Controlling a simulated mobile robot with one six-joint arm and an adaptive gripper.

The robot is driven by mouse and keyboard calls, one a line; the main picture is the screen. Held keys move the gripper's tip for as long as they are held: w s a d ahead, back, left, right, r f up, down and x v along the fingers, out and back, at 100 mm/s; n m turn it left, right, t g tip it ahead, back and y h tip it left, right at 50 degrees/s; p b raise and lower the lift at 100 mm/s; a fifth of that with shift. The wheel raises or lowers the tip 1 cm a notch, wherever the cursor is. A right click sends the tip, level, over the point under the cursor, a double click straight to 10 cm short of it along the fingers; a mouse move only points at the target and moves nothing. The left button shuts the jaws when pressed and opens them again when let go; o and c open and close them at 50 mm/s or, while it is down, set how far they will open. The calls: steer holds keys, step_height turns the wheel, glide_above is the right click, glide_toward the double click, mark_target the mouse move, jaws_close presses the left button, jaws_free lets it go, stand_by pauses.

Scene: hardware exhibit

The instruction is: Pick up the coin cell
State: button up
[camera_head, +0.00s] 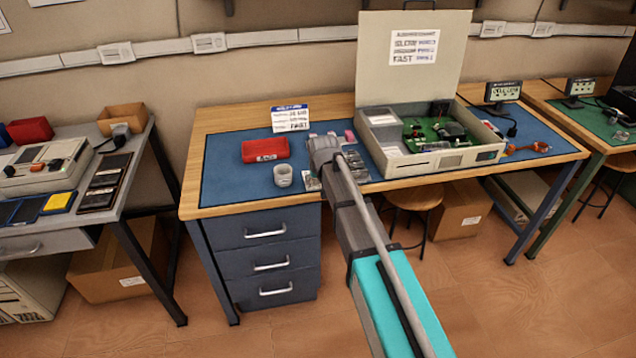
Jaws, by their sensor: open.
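My arm reaches from the bottom right up over the middle workbench, and my gripper (322,150) is at its far end, above the blue mat (228,170). The gripper is open, though its fingertips are hard to make out behind the wrist. Several small items lie around it, partly covered by the arm, including small packets (356,168) just to its right. I cannot make out which of them, if any, is the coin cell.
A red tray (265,150) and a pale cup (283,176) stand left of my gripper. A sign (290,118) stands behind. The opened computer case (432,160) is close on the right. The mat's left part is clear. A stool (412,196) is below.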

mark_target(318, 184)
steer(key=c, duration=0.8)
steer(key=shift+r, duration=0.1)
step_height(318, 184, up, 3)
steer(key=p, duration=0.3)
steer(key=s+d+r+p, duration=0.1)
steer(key=r+p, duration=0.1)
steer(key=d+r+p, duration=0.2)
steer(key=s+d+r+p, duration=0.1)
steer(key=r+p, duration=0.1)
steer(key=shift+s+d+r+p, duration=0.25)
steer(key=shift+s+d+p, duration=0.05)
steer(key=shift+p, duration=0.1)
steer(key=s+d+r+p, duration=0.1)
steer(key=d, duration=0.1)
steer(key=s+d+r, duration=0.1)
steer(key=d, duration=0.1)
steer(key=s+d+p, duration=0.1)
steer(key=d, duration=0.1)
steer(key=shift+s+d+r+p, duration=0.15)
steer(key=shift+s+r+p, duration=0.05)
steer(key=shift+r+p, duration=0.2)
steer(key=shift+s+d+r, duration=0.25)
steer(key=shift+s+d, duration=0.1)
steer(key=shift+d, duration=0.35)
